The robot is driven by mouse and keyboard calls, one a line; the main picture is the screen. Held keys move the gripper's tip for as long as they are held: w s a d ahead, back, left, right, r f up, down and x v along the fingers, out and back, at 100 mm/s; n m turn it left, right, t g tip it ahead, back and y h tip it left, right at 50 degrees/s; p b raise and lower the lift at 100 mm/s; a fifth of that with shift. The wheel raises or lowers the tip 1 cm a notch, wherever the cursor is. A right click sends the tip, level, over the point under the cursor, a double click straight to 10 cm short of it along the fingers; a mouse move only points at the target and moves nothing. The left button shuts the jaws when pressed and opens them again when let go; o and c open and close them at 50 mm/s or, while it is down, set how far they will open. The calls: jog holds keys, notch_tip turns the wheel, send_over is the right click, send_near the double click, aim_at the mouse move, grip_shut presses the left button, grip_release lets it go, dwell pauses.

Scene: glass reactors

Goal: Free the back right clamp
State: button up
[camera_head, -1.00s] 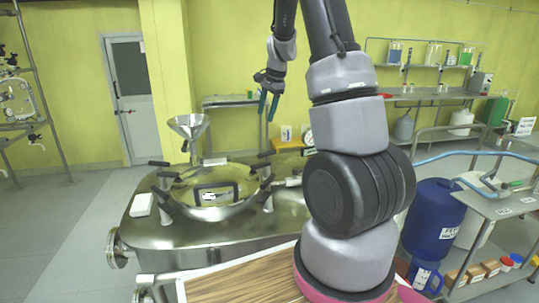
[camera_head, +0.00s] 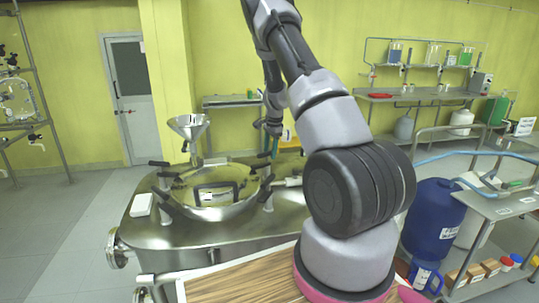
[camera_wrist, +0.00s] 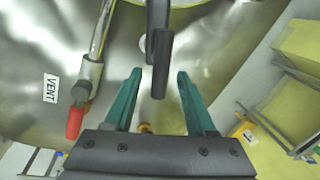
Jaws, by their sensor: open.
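The steel reactor (camera_head: 230,228) has a round lid (camera_head: 205,190) ringed by clamps with black handles. The back right clamp's black handle (camera_head: 266,154) points out toward the back right. My gripper (camera_head: 274,148) is over that side of the reactor, its teal fingers pointing down and apart. In the wrist view a black clamp handle (camera_wrist: 161,62) runs into the gap between the open fingers, with one finger on each side. I cannot tell whether either finger touches it. The clamp's lower part is hidden.
In the wrist view a red-handled valve (camera_wrist: 76,120) and a VENT label (camera_wrist: 50,88) lie left of the fingers. A funnel (camera_head: 188,127) stands at the reactor's back left. The front right clamp handle (camera_head: 264,182) is nearby.

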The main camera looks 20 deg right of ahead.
jog(key=shift+w+f, duration=0.25)
jog(key=shift+f, duration=0.75)
jog(key=shift+c, duration=0.3)
grip_shut()
jog(key=shift+a+r, duration=0.1)
dwell(0.4)
